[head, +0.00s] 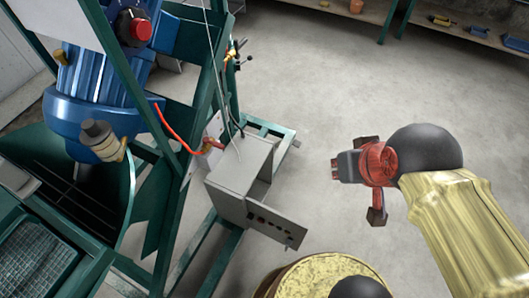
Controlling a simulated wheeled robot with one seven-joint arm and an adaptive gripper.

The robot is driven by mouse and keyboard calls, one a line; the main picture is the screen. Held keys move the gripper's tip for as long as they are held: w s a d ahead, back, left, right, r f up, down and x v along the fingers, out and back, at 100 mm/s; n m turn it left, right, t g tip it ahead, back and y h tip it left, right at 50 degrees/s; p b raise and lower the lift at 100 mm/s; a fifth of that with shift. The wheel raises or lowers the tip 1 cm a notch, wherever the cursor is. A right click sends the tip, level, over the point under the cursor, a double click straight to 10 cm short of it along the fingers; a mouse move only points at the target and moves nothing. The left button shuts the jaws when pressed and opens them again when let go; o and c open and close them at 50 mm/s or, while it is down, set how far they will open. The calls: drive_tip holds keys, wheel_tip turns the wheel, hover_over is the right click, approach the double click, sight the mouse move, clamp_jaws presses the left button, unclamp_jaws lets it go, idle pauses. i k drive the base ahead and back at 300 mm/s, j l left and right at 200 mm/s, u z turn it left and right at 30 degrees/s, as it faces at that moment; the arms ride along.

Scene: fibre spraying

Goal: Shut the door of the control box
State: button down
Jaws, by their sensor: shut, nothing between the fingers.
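The control box (239,171) is a light grey metal box on the green frame, left of centre in the head view. Its door (276,226) is a grey panel with a row of dark round fittings or holes. The door stands open, jutting out past the box's lower right edge. My gripper (335,168) is shut and empty. It is to the right of the box and above and right of the door in the picture, apart from both. The inside of the box is mostly hidden from this view.
A green steel frame (215,48) with a blue motor (92,95) and a red button (141,30) fills the left. An orange-red hose (172,128) and cables run near the box. Bare concrete floor (310,75) lies beyond. Shelves (480,38) with small items stand at the back right.

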sight(298, 230)
drive_tip(key=k+j, duration=0.35)
drive_tip(key=j, duration=0.25)
drive_tip(key=k+l+u, duration=0.5)
drive_tip(key=l+u, duration=0.2)
